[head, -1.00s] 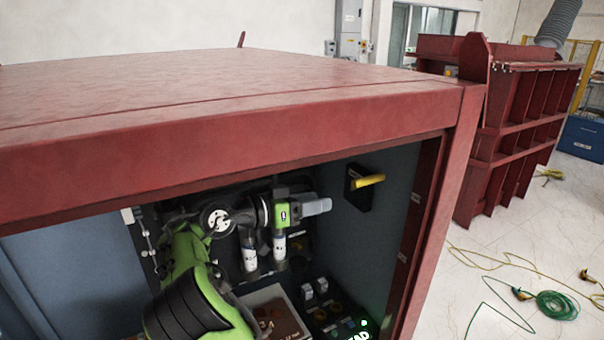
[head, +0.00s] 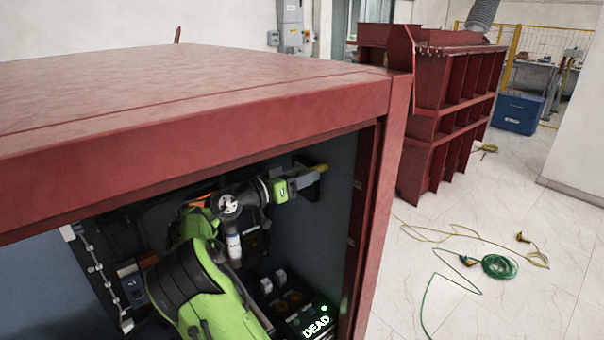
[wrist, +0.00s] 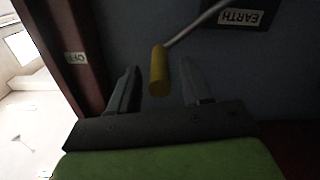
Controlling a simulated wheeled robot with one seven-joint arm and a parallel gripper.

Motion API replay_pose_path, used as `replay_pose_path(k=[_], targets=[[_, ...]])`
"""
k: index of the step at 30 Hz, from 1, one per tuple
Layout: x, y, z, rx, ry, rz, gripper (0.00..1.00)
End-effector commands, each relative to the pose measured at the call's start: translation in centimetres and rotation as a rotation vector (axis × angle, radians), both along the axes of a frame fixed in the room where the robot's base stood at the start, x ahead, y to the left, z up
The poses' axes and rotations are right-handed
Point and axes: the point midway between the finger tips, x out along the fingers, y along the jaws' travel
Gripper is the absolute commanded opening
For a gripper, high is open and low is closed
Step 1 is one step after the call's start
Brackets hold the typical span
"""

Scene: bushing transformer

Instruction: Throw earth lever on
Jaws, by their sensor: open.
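The earth lever has a yellow handle (wrist: 159,72) on a thin metal rod. In the wrist view the handle lies between the two open fingers of my gripper (wrist: 160,88), nearer the left finger, with a gap on each side. A black plate marked EARTH (wrist: 238,16) is at the top right of that view, where the rod leads. In the head view my gripper (head: 308,178) is at the lever on the inner right wall of the red cabinet, and the yellow handle (head: 321,168) shows just past it. The fingertips are partly hidden there.
The red cabinet's top edge (head: 200,140) and right post (head: 377,200) frame the opening around my arm. Inside, a panel showing a lit DEAD sign (head: 317,325) sits low. Cables (head: 490,265) lie on the floor outside.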

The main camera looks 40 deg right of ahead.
Motion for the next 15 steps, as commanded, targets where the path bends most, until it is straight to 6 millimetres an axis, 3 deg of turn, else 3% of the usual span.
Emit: replay_pose_path(k=[7,15], targets=[[0.04,-0.17,-0.06,0.000,0.001,0.002,0.48],[0.02,-0.15,-0.07,0.000,0.001,0.001,0.09]])
